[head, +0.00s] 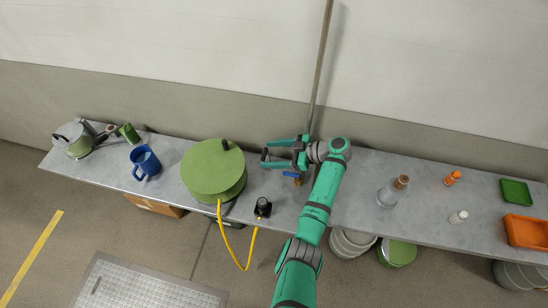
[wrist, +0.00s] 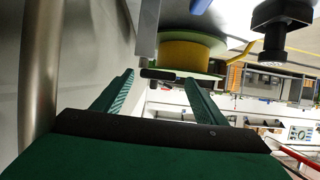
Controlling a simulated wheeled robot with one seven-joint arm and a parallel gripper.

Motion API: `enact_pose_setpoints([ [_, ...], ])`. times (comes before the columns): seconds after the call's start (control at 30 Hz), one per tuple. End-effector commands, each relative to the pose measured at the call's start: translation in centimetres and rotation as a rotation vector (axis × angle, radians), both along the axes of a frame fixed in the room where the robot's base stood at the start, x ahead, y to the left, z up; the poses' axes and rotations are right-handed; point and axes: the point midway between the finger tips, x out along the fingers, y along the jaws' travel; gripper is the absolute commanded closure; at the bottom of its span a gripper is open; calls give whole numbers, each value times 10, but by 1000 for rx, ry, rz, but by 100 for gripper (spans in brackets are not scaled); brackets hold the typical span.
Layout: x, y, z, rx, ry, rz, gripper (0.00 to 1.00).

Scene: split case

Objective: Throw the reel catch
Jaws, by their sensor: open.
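The green reel (head: 209,170) stands on the grey bench, with a black knob (head: 224,145) upright near its top's far edge. A yellow hose (head: 243,262) loops from it over the front edge. My gripper (head: 265,153) is open to the right of the reel, fingers pointing left towards it. In the wrist view the reel's yellow drum (wrist: 190,55) shows beyond my open fingers (wrist: 160,79). A small dark bar (wrist: 165,74) appears between the fingertips, apparently untouched; I cannot tell for certain whether it is the catch.
A black fitting (head: 262,207) stands near the front edge. A blue mug (head: 145,162) and kettle (head: 74,140) are at left. A bottle (head: 392,191) and orange tray (head: 526,231) are at right. A vertical pole (head: 322,65) rises behind my gripper.

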Motion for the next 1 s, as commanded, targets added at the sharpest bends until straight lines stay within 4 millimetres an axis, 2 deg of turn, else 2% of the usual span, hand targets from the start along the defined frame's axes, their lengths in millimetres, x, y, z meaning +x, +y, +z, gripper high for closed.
enact_pose_setpoints([
  [0.23, -4, 1, 31, -2, -1, 4, 34],
  [0.47, -31, 3, 60, -2, 0, 3, 34],
  [0.67, -55, 4, 90, -2, -2, 2, 34],
  [1.0, -119, 8, 116, -2, 0, 1, 34],
])
